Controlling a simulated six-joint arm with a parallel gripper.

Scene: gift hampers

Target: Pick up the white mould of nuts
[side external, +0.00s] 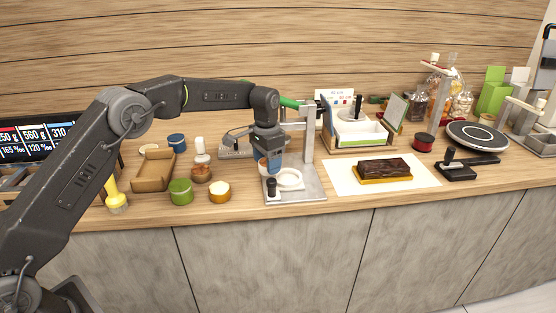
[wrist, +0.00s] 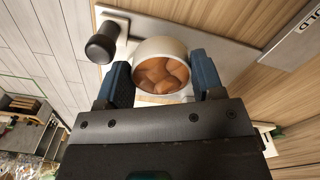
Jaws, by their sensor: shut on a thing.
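The white mould of nuts (wrist: 147,50) is a round white cup with brown nuts inside, seen between my fingers in the wrist view. My gripper (wrist: 163,82) is shut on it, one blue finger on each side. In the side view my gripper (side external: 270,163) points down over the left part of a grey press stand (side external: 312,188). The mould (side external: 262,165) is mostly hidden there behind the fingers. I cannot tell whether it touches the stand's base.
A white ring (side external: 289,178) and a black-knobbed handle (side external: 271,187) are close to my gripper on the stand. A chocolate-coloured slab (side external: 384,169) lies on white paper to the right.

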